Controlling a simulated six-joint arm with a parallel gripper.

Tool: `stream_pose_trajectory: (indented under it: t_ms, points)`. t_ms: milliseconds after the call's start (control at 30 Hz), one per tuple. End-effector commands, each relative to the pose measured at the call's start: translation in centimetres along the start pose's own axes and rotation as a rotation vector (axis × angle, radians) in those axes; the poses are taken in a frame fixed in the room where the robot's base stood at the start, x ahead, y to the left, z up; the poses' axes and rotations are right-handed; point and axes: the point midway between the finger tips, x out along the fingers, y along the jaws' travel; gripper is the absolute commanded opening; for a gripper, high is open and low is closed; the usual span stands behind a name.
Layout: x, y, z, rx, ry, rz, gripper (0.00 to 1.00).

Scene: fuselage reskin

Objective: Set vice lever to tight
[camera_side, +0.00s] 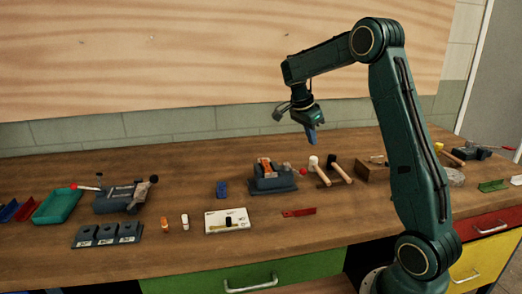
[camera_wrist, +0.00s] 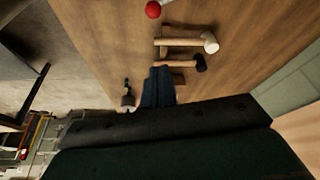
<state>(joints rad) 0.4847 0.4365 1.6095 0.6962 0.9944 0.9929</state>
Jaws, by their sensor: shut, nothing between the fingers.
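A dark grey vice (camera_side: 270,180) stands mid-bench with an orange piece (camera_side: 265,167) at its top. A lever with a red ball knob (camera_side: 303,172) sticks out at its right side. A red ball (camera_wrist: 153,9), apparently this knob, shows at the top edge of the wrist view; the vice body is out of that view. My gripper (camera_side: 311,140) hangs above and behind the vice, pointing down, with blue fingers shut and empty. The fingers also show in the wrist view (camera_wrist: 160,72). It is clear of the lever. The lever's setting cannot be read.
Two mallets (camera_side: 341,173) lie right of the vice. A grey device with a red-knobbed lever (camera_side: 122,197) stands left, by a teal tray (camera_side: 57,207). A white board (camera_side: 227,221) and a red strip (camera_side: 299,212) lie in front. Bench between them is clear.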

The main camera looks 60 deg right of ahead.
Motion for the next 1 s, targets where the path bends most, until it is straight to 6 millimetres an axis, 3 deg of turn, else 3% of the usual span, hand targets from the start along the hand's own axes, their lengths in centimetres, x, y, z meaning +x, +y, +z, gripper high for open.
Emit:
stream_pose_trajectory:
  t_ms: [200,733,1000]
  points:
    - [-1.4,0.0,0.0,0.002,0.0,-0.001,0.0]
    - [-2.0,0.2,0.2,-0.022,-0.003,-0.01,0.0]
    - [-5.1,2.2,1.9,-0.209,-0.024,-0.084,0.0]
